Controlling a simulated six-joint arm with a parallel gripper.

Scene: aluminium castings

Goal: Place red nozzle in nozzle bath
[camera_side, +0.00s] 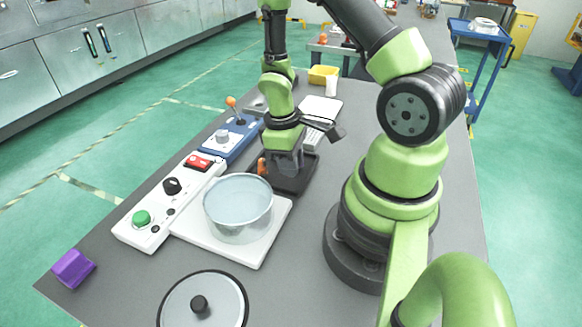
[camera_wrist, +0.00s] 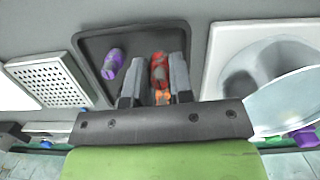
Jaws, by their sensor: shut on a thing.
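The red nozzle (camera_wrist: 159,68) lies between the two grey fingers of my gripper (camera_wrist: 158,78) in the wrist view, over the black tray (camera_wrist: 93,45). My gripper is shut on it. In the side view my gripper (camera_side: 288,166) is low at the black tray (camera_side: 297,184); the red nozzle cannot be made out there. A round clear vessel of pale liquid, seemingly the nozzle bath (camera_side: 238,205), stands on a white plate left of and nearer than the tray.
A purple nozzle (camera_wrist: 112,63) lies in the tray, left of my fingers. An orange piece (camera_side: 262,167) shows beside my gripper. A glass lid (camera_side: 204,302) lies at the table front. A white control box (camera_side: 168,203) lies left of the vessel. A perforated white block (camera_wrist: 48,82) is left.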

